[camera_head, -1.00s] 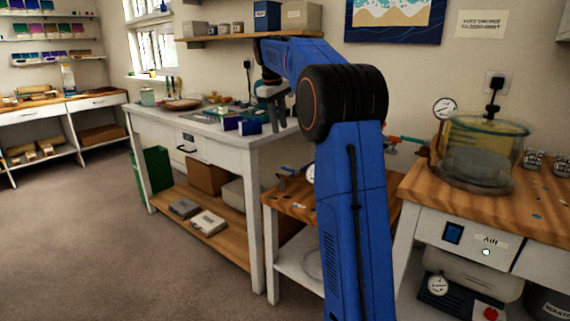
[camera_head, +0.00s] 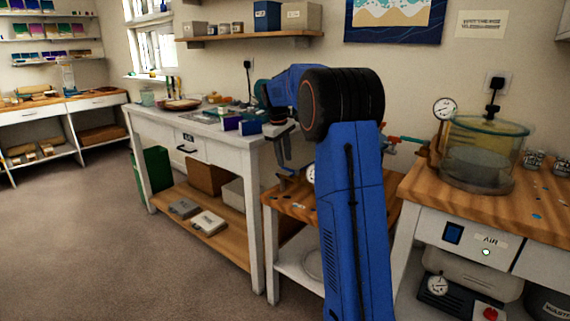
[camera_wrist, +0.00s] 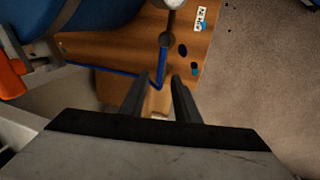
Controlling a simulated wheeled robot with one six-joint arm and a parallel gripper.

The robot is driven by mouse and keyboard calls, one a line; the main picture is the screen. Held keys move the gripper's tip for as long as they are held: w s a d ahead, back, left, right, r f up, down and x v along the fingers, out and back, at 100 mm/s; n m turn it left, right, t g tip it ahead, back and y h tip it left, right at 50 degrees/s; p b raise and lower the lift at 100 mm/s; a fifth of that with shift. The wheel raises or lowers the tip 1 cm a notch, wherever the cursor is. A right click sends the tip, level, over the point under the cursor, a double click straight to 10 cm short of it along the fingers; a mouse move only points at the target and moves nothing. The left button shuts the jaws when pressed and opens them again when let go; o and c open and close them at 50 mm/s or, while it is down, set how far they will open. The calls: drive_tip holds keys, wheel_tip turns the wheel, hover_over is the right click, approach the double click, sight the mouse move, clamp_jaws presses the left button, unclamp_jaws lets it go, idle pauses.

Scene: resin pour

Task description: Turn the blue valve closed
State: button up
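The blue valve (camera_head: 288,172) is a small blue-handled fitting on the low wooden bench (camera_head: 300,207), left of my upper arm. In the wrist view a thin blue bar (camera_wrist: 162,68) runs down from a round metal fitting (camera_wrist: 166,40), near the fingertips. A blue line meets its lower end from the left; I cannot tell whether both are one handle. My gripper (camera_head: 284,163) points down just above the valve. In the wrist view my gripper (camera_wrist: 162,74) has its two dark fingers apart, with the bar's lower end showing between them. Contact cannot be told.
A white workbench (camera_head: 257,158) stands to the left. Open floor (camera_head: 120,240) lies at the left front.

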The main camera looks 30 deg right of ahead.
drive_tip(key=shift+w+d+f, duration=0.1)
drive_tip(key=shift+d+f, duration=0.05)
drive_tip(key=shift+f, duration=0.6)
drive_tip(key=shift+d+f, duration=0.15)
drive_tip(key=shift+f, duration=0.55)
clamp_jaws()
drive_tip(key=shift+a, duration=0.1)
drive_tip(key=s+a+n+y, duration=0.1)
drive_tip(key=s+n, duration=0.2)
drive_tip(key=n, duration=0.6)
drive_tip(key=s+a+n+t+y, duration=0.1)
drive_tip(key=s+n, duration=0.3)
drive_tip(key=n, duration=0.5)
drive_tip(key=shift+s+a+y, duration=0.2)
drive_tip(key=shift+s+y, duration=0.1)
drive_tip(key=shift+y, duration=0.1)
